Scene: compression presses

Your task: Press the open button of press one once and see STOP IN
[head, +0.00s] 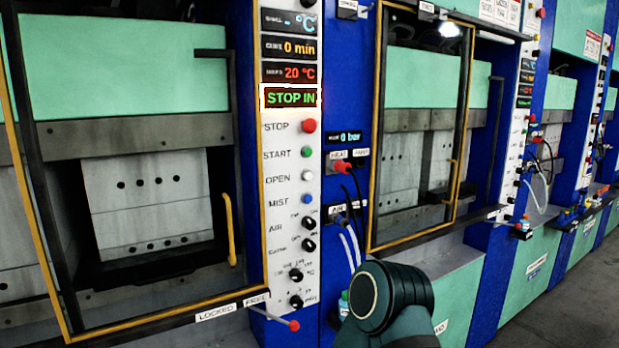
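The nearest press (148,65) fills the left side. Its label as press one is not readable here. On its white control panel (277,225), the white button (307,175) sits beside the word OPEN, between the green START button (307,152) and the blue MIST button (306,199). The display (291,98) above reads STOP IN in green, inside a bright white outline. Neither gripper is in view. A dark rounded joint of my own arm (390,297) shows at the bottom centre, apart from the button in the picture.
A red STOP button (309,125) is above START. Several black knobs (308,244) are lower on the panel. A yellow-edged door frame (262,200) borders the panel. A second press (415,80) and others stand to the right. Grey floor (570,300) is clear at lower right.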

